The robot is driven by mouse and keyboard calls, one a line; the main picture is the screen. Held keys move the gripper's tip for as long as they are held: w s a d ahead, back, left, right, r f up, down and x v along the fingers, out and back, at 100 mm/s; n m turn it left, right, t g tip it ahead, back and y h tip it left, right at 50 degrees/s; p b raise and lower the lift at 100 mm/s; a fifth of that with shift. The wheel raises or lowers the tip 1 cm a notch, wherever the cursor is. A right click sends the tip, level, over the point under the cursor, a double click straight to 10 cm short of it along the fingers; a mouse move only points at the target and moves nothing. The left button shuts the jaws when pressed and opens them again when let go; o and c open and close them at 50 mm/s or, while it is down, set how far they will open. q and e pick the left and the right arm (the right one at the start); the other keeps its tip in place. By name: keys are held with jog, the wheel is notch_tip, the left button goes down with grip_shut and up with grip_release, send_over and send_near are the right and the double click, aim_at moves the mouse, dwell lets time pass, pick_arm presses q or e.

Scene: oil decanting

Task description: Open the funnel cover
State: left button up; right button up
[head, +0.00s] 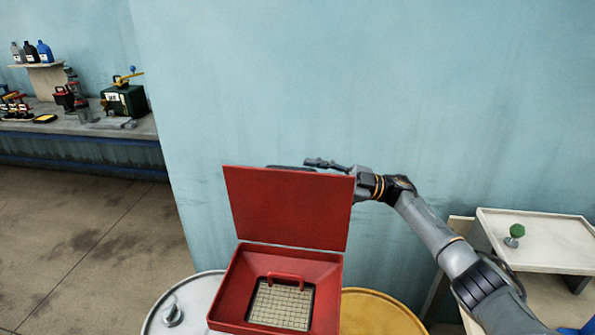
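The red funnel (233,297) stands in the lower middle of the head view, over the drums. Its red cover (288,208) is raised, standing nearly upright at the funnel's back edge. Inside the funnel are a light mesh screen (281,306) and a red handle. My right arm comes in from the lower right, and my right gripper (312,166) is behind the top edge of the cover. The cover hides part of the gripper, so I cannot tell its finger state or whether it touches the cover. My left gripper is not in view.
A white drum (168,305) and a yellow drum (375,315) stand under the funnel. A light cart (545,240) with a green-topped knob (516,232) is at right. A far bench (100,128) holds bottles and tools. Open floor lies at left; a blue wall is behind.

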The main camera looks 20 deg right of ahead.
jog(key=v, duration=0.7)
dwell(0.3)
